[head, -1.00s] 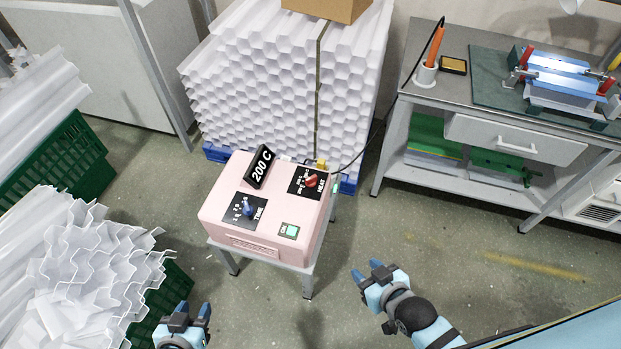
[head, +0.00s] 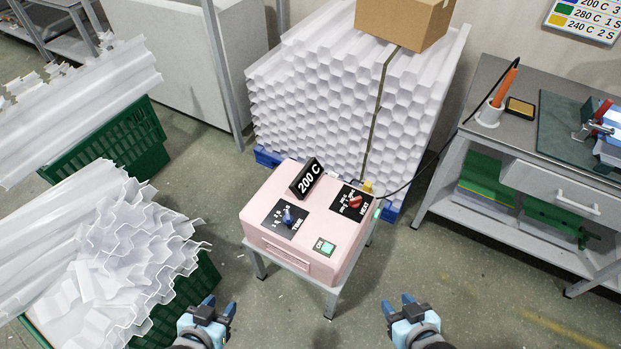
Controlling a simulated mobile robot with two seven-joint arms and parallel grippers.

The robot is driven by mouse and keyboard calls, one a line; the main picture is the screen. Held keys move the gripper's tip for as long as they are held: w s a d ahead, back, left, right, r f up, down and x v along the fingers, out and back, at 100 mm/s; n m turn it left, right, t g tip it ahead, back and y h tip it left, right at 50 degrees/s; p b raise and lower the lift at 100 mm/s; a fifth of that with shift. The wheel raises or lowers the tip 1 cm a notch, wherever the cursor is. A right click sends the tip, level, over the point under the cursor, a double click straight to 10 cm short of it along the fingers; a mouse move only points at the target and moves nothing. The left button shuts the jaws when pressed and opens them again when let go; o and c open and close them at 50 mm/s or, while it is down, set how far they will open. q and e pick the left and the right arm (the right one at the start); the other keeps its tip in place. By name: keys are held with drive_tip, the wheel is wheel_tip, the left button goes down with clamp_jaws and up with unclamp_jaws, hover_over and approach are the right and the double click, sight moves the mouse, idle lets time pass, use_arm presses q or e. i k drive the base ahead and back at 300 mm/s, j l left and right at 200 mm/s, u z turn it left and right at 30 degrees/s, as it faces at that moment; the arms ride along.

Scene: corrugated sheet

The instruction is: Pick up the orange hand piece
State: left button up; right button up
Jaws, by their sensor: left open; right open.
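The orange hand piece (head: 506,86) stands tilted in a white round holder (head: 490,115) on the grey workbench (head: 494,74) at the right. A dark cord runs from it down to the pink control box (head: 306,226), which shows 200 C. My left gripper (head: 221,306) is open and empty at the bottom, in front of the box's stand. My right gripper (head: 398,301) is open and empty at the bottom, right of the stand. Both are well apart from the hand piece.
A small yellow sponge tray (head: 519,107) and a green mat (head: 567,127) with a clamp fixture lie on the bench. A strapped stack of white corrugated sheets (head: 330,105) stands behind the box. Green crates (head: 122,141) of sheets fill the left. Floor right of the box is clear.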

sight(506, 85)
drive_tip(key=z, duration=1.35)
drive_tip(key=i+u, duration=0.1)
drive_tip(key=u, duration=0.3)
drive_tip(key=i+l+u, duration=0.1)
drive_tip(key=u, duration=0.25)
drive_tip(key=i+l+u, duration=0.1)
drive_tip(key=u, duration=0.3)
drive_tip(key=l+u, duration=0.35)
drive_tip(key=i+l+u, duration=0.15)
drive_tip(key=l, duration=0.15)
drive_tip(key=l+u, duration=0.1)
drive_tip(key=l, duration=0.25)
drive_tip(key=i+l+u, duration=0.15)
drive_tip(key=l, duration=0.2)
